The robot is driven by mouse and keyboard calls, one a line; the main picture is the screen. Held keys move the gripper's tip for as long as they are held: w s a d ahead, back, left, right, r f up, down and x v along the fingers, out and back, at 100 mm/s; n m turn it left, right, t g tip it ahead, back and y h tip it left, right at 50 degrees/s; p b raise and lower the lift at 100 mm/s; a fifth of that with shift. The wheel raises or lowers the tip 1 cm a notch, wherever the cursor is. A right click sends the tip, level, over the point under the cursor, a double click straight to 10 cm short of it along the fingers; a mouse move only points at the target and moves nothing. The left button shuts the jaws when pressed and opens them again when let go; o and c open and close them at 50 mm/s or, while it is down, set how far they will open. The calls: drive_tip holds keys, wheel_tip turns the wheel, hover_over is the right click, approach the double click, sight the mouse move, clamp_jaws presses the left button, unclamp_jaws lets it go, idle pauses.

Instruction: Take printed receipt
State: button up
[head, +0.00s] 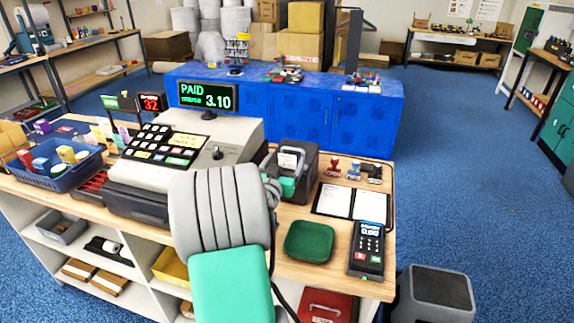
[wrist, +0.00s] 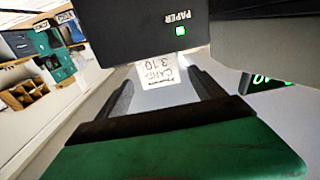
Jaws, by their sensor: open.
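The printed receipt (wrist: 160,75) is a white slip with dark print reading 3.10. In the wrist view it hangs from the lower edge of the dark printer (wrist: 140,35), which is marked PAPER and shows a green light. My gripper (wrist: 162,80) is open, with one dark finger on each side of the slip in the picture. Neither finger visibly touches the slip, and how deep it sits between them is hard to tell. In the head view the dark printer (head: 308,172) stands right of the register, with my gripper's green body in front of it and partly hiding it.
The cash register (head: 180,150) stands left of the printer, with a display (head: 207,95) reading PAID 3.10. A green tray (head: 309,241), card terminal (head: 367,248), open book (head: 350,202) and stamps (head: 354,170) lie on the right of the counter. A blue basket (head: 60,170) is far left.

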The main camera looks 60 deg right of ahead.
drive_tip(key=c, duration=1.4)
drive_tip(key=shift+c, duration=0.3)
